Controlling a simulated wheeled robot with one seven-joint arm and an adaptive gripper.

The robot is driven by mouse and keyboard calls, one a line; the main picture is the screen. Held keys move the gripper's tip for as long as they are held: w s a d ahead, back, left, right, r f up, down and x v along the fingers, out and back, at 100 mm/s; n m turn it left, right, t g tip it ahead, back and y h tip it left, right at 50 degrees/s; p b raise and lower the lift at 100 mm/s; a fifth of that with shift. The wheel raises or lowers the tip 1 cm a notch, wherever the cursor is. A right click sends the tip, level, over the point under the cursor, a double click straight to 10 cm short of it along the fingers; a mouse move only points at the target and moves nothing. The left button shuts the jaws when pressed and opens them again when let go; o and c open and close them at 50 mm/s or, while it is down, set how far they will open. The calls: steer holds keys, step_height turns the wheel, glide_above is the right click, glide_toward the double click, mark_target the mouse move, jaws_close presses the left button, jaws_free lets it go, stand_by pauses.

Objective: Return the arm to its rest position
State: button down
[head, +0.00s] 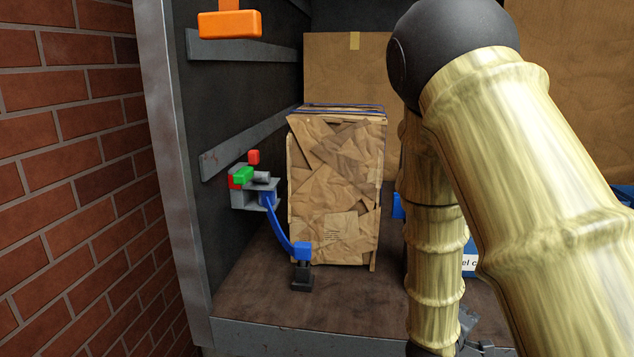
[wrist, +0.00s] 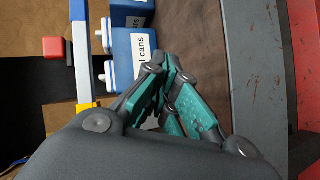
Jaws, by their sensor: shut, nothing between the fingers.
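My arm (head: 535,170) crosses the right side of the head view, with bamboo-like links and a dark round joint at the top. Its lower part hangs down in front of the cargo floor. In the wrist view my gripper (wrist: 170,72), with teal and grey fingers, is shut with its tips together and nothing between them. Grey parts at the bottom edge of the head view, beside the lower link, may be the gripper, mostly cut off.
A blue bin (wrist: 133,55) labelled "cans" is close to the fingers. A strapped cardboard bale (head: 335,190) stands left of my arm. A grey wall fixture (head: 262,187) with coloured parts and a blue lever is farther left. A brick wall (head: 75,170) bounds the left.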

steer(key=s+a+f+m+g+y, duration=0.1)
steer(key=s+a+f+g+y, duration=0.1)
steer(key=s+f, duration=0.45)
steer(key=s+a+f+m+g+y, duration=0.1)
steer(key=s+f+y, duration=0.15)
steer(key=f, duration=0.75)
steer(key=s+a+f+m+g+y, duration=0.1)
steer(key=s+a+f+g, duration=0.1)
steer(key=s+f, duration=0.45)
steer(key=s+a+f+m+g+y, duration=0.2)
steer(key=s+a+f, duration=0.1)
steer(key=s+f, duration=0.4)
steer(key=s+a+f+m+g+y, duration=0.2)
steer(key=s+f, duration=0.4)
steer(key=s, duration=0.8)
steer(key=shift+a+f+m+g, duration=0.3)
steer(key=shift+a+f+g, duration=0.1)
steer(key=shift+a+g, duration=0.35)
